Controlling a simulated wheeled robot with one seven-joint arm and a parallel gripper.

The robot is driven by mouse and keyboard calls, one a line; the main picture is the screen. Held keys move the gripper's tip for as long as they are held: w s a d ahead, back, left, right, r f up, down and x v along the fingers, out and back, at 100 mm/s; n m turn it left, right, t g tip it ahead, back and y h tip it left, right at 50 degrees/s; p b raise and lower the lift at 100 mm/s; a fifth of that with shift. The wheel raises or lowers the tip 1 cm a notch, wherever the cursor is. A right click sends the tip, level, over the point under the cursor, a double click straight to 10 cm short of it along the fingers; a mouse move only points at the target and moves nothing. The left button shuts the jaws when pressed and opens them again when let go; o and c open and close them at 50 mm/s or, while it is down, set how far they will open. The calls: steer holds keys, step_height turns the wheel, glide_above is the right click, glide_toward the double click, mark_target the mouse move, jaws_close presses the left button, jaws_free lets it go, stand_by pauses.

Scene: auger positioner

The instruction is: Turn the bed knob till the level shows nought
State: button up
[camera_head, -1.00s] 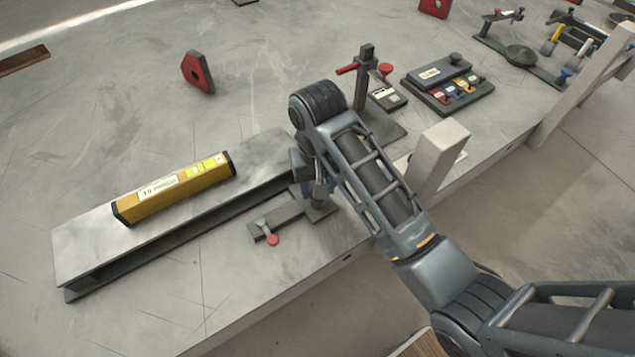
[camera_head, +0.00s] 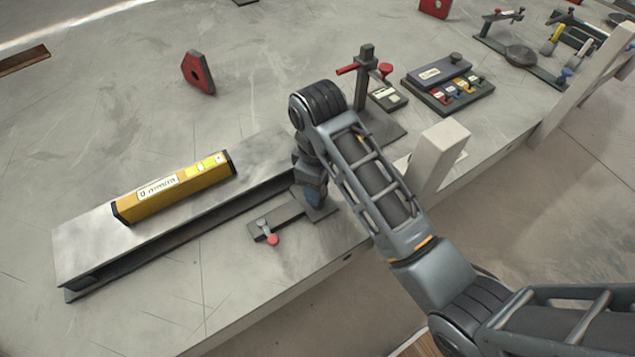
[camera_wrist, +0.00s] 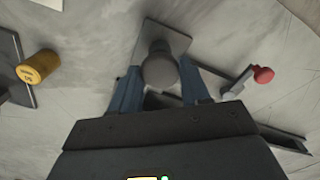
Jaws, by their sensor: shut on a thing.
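The yellow level (camera_head: 174,187) lies along the long grey bed (camera_head: 80,236). Its white display appears to read 0 with a row of small marks, too small to read surely. In the wrist view the round grey bed knob (camera_wrist: 159,70) stands over a square base plate. My gripper (camera_wrist: 159,84) has its blue fingers on either side of the knob and is shut on it. In the head view my gripper (camera_head: 312,196) is at the right end of the bed, and my wrist hides the knob.
A red-tipped clamp lever (camera_head: 272,239) lies close by my gripper; it also shows in the wrist view (camera_wrist: 262,75). A red-handled stand (camera_head: 366,75) and a tray with coloured tabs (camera_head: 449,92) are behind my arm. A pale post (camera_head: 440,160) stands close right of my arm.

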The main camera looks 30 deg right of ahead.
steer(key=shift+n, duration=1)
steer(key=o, duration=1.1)
steer(key=shift+c, duration=0.2)
